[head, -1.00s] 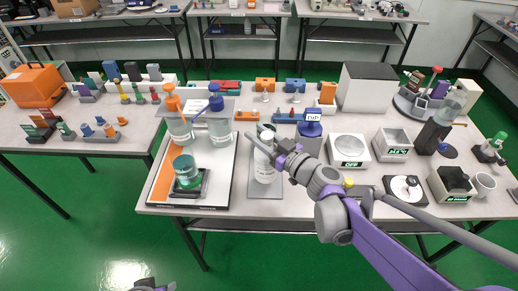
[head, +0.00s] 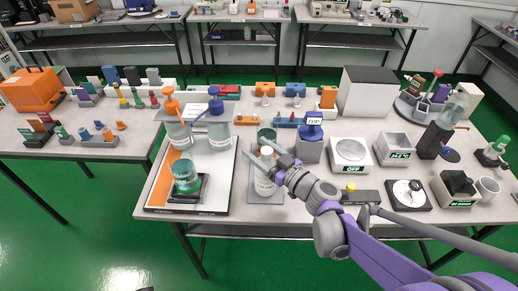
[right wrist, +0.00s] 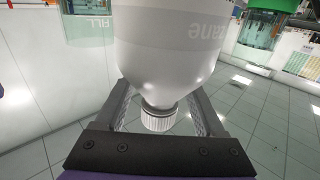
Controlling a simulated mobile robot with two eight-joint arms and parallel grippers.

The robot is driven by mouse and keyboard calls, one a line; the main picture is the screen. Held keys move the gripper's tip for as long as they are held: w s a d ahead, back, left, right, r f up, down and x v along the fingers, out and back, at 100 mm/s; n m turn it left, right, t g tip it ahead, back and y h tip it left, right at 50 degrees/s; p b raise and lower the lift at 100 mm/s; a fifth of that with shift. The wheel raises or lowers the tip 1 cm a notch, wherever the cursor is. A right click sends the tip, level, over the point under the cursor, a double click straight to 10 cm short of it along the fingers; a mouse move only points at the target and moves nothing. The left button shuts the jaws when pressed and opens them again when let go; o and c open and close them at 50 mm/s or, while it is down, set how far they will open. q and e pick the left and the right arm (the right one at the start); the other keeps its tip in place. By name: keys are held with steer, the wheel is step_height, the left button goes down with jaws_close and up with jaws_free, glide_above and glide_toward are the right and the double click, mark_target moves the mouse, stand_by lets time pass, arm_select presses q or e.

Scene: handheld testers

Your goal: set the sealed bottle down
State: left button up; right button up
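In the right wrist view the white body (right wrist: 170,45) fills the top and the ribbed white cap (right wrist: 159,121) shows between the fingers; the fingertips are hidden behind the body. Only a dark scrap of my left gripper (head: 146,289) shows at the bottom edge.
A greenish beaker (head: 266,135) stands just behind the bottle. The mat's near strip is clear.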

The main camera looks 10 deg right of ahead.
steer(key=shift+r, duration=0.2)
steer(key=shift+s+d, duration=0.2)
steer(key=shift+s, duration=0.05)
steer(key=p+v, duration=0.1)
steer(key=v, duration=1)
steer(key=s+a+f+m+g+h, duration=0.2)
steer(key=s+a+f+g, duration=0.6)
steer(key=s+f, duration=0.1)
steer(key=s+d+f+m+g+h, duration=0.3)
steer(key=s+d+h, duration=0.3)
steer(key=s, duration=0.3)
steer(key=shift+d+f+m+h, duration=0.25)
steer(key=shift+f+m+h, duration=0.15)
steer(key=shift+f, duration=0.05)
